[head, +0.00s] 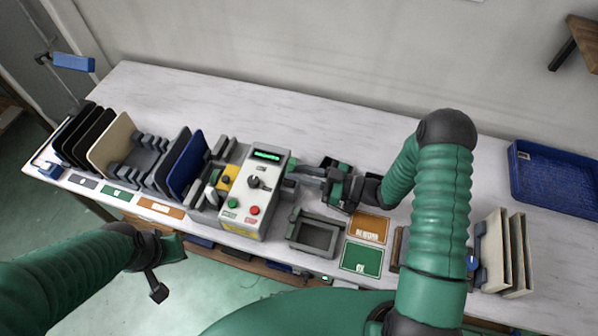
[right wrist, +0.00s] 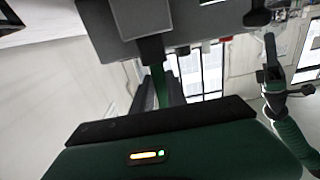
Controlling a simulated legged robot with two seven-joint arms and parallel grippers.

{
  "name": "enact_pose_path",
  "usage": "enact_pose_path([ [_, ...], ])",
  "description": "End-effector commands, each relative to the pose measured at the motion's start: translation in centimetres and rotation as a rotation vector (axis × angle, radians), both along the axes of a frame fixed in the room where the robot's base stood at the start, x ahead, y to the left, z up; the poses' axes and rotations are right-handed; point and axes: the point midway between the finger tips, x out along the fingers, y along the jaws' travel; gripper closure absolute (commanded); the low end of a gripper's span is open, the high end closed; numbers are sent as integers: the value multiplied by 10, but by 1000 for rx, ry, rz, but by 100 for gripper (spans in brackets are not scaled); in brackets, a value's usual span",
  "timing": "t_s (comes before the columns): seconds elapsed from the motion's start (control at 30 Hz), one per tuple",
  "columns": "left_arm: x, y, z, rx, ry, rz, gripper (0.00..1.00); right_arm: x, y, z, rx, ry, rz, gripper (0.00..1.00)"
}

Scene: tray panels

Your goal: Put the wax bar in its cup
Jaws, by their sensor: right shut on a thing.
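My right gripper (head: 300,175) reaches left to the right side of the control box (head: 255,190). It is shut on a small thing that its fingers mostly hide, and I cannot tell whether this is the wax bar. In the right wrist view the fingers (right wrist: 160,85) run toward a grey block (right wrist: 165,18), and a narrow green strip shows near them. I cannot pick out the wax bar or its cup for sure. My left gripper (head: 158,288) hangs in front of the bench at lower left, away from everything; its jaw opening is unclear.
A rack with upright panels (head: 110,145) stands at left. A grey open-topped fixture (head: 317,237) sits right of the control box, beside orange (head: 368,228) and green (head: 362,257) label mats. Beige panels (head: 495,255) and a blue basket (head: 555,180) are at right. The back of the bench is clear.

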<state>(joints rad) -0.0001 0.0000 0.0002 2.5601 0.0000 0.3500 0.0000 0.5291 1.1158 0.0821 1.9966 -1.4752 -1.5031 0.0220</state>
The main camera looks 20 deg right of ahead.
Motion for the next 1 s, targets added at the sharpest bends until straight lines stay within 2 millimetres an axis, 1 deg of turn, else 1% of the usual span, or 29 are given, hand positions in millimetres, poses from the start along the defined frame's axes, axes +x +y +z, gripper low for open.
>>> enact_pose_path([
  [0.03, 0, 0, -1, 0, 0, 0, 100, -1, -2, -7, -13, 13, -5, 100],
  [0.17, 0, 0, -3, 0, 0, 0, 100, -1, -1, -7, -12, 11, -5, 100],
  [0.2, 0, 0, -2, 0, 0, 0, 100, -1, -1, -6, -11, 10, -5, 79],
  [0.33, 0, 0, -2, 0, 0, 0, 100, -1, -1, -5, -10, 8, -4, 62],
  [0.67, 0, 0, 0, 0, 0, 0, 100, -1, -2, -3, -8, 6, -5, 61],
  [0.77, 0, 0, -3, 0, 0, 0, 100, -7, -13, -4, -8, 6, -8, 61],
  [0.87, 0, 0, -7, 0, 0, 0, 100, -20, -32, -5, -8, 6, -9, 61],
  [1.0, 0, 0, -12, 0, 0, 0, 100, -41, -63, -5, -9, 6, -10, 61],
])
